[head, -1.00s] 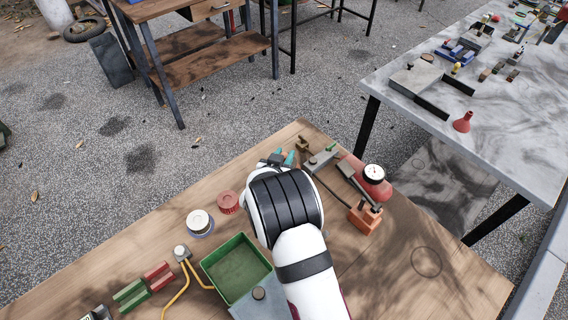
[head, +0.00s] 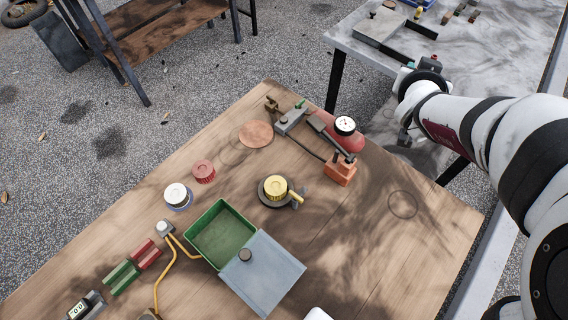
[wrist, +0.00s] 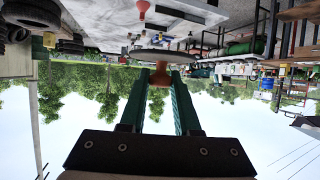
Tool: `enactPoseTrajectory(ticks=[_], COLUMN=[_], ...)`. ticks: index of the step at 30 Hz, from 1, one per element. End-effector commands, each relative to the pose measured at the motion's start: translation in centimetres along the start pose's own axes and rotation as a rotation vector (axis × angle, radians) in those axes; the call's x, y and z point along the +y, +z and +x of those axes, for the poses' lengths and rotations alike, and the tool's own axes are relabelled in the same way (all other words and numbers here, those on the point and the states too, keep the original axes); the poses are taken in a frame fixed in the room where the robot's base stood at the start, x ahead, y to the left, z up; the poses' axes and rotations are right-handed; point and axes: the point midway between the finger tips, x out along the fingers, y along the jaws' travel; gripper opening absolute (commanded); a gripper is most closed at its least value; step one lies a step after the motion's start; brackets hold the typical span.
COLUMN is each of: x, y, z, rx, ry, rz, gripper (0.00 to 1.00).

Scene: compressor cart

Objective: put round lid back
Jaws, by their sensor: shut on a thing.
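My gripper (wrist: 161,78) shows in the wrist view with its green fingers shut on the orange-brown knob of the round lid (wrist: 160,54). The lid's disc is seen nearly edge-on just beyond the fingertips, clear of any surface. In the head view my arm reaches in from the right, and my wrist is at the gap between the wooden table and the grey table; the lid cannot be made out there. A flat copper-coloured disc (head: 257,134) lies on the wooden table (head: 350,245). A yellow ribbed round piece (head: 275,187) with a handle sits on a dark round base.
The wooden table's right side is clear.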

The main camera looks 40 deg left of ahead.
Motion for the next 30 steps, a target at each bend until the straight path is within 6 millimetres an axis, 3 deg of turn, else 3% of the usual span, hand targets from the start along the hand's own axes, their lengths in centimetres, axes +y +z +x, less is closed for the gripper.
enactPoseTrajectory(ticks=[1, 6, 12, 14, 19, 23, 30], x=[1.8, 6.6, 10.4, 10.9, 10.1, 8.2, 1.6], y=[-0.3, -0.6, -0.4, -0.2, 0.2, 0.7, 4.3], z=[-0.8, -3.3, -6.2, -7.0, -7.1, -6.5, -5.0], rx=[0.002, 0.002, 0.003, 0.002, 0.000, -0.002, -0.005], ry=[0.020, 0.077, 0.143, 0.162, 0.185, 0.200, 0.254], rz=[0.010, 0.037, 0.071, 0.080, 0.091, 0.097, 0.115], gripper=[0.00, 0.00, 0.00, 0.00, 0.00, 0.00, 0.00])
